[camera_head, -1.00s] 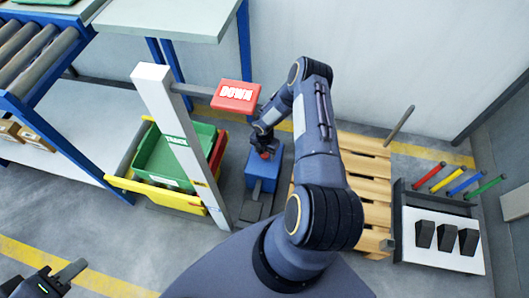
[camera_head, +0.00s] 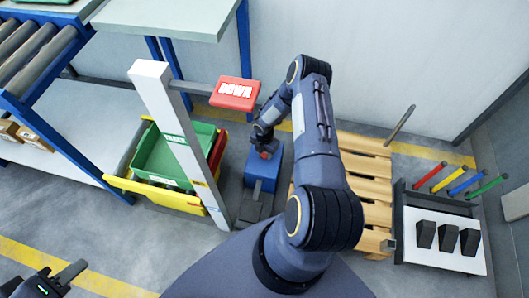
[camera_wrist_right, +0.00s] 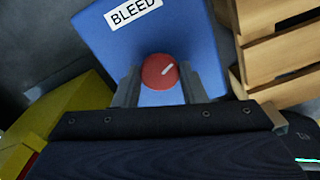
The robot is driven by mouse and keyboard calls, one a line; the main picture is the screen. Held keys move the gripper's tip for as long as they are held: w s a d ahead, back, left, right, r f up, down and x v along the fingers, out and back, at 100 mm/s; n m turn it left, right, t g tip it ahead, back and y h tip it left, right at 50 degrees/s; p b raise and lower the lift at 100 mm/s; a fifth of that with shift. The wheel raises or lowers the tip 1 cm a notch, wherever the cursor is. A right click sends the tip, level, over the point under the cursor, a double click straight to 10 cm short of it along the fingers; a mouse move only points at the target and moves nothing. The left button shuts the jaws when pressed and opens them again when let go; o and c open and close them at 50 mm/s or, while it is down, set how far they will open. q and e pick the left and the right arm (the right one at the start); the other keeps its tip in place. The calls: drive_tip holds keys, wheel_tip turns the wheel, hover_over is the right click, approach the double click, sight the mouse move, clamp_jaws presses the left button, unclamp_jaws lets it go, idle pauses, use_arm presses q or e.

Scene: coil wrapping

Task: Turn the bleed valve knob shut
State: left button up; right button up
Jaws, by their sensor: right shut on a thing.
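The bleed valve knob (camera_wrist_right: 160,71) is round and red with a white pointer mark that slants up to the right in the right wrist view. It sits on a blue box (camera_wrist_right: 205,40) with a white BLEED label (camera_wrist_right: 134,11). In the head view the blue box (camera_head: 263,168) stands low beside the post. My right gripper (camera_wrist_right: 160,86) is shut on the knob, one finger on each side; in the head view it (camera_head: 266,148) reaches down over the box and hides most of the knob. My left gripper (camera_head: 72,272) is at the lower left, away from the box; its jaw state is unclear.
A white post (camera_head: 165,110) with a red DOWN sign (camera_head: 235,93) stands left of my right arm. Green and yellow bins (camera_head: 160,190) lie beyond it. A wooden pallet (camera_head: 365,170) and a rack with coloured handles (camera_head: 440,262) are on the right.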

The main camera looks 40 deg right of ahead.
drive_tip(key=shift+f+m+b, duration=0.15)
drive_tip(key=shift+m+b, duration=0.8)
drive_tip(key=shift+m, duration=0.25)
drive_tip(key=m+b, duration=0.2)
drive_tip(key=m, duration=0.1)
drive_tip(key=shift+m, duration=0.3)
drive_tip(key=m+b, duration=0.3)
drive_tip(key=m, duration=0.3)
drive_tip(key=m+b, duration=0.2)
drive_tip(key=m, duration=0.3)
drive_tip(key=shift+m, duration=0.4)
drive_tip(key=shift+m+b, duration=0.45)
drive_tip(key=shift+m, duration=2.15)
drive_tip(key=shift+r, duration=0.2)
drive_tip(key=o, duration=1)
